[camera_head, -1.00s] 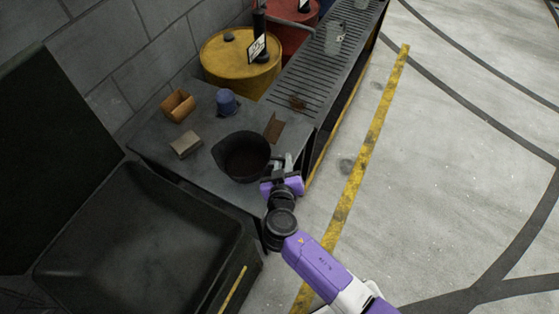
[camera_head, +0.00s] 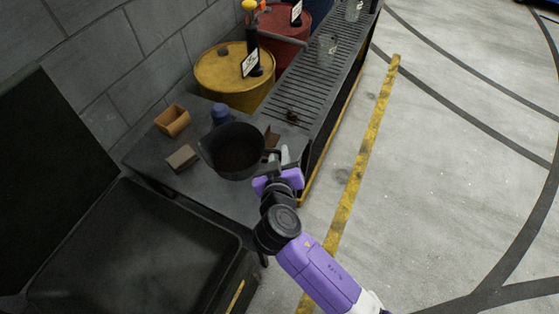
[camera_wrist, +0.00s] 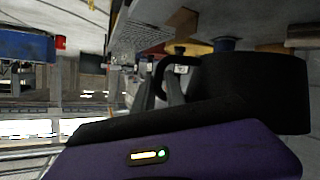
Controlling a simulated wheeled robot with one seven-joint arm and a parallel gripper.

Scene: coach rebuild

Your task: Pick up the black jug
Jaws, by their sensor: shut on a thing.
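The black jug (camera_head: 234,152) is a wide, dark, open-topped vessel over the grey table in the head view. It looks raised a little above the tabletop. In the wrist view its dark side wall (camera_wrist: 252,92) fills the right, with the looped handle (camera_wrist: 172,66) on its left side. My gripper (camera_head: 277,156) is at the jug's right side in the head view, shut on the handle. Its fingers (camera_wrist: 158,84) also show at the handle in the wrist view. The exact finger contact is partly hidden.
On the grey table (camera_head: 220,198) are an orange-brown container (camera_head: 172,121), a brown block (camera_head: 182,158) and a blue cup (camera_head: 220,113). A slatted rack (camera_head: 312,85) runs behind. Yellow (camera_head: 232,80) and red drums stand by the wall. Floor at right is clear.

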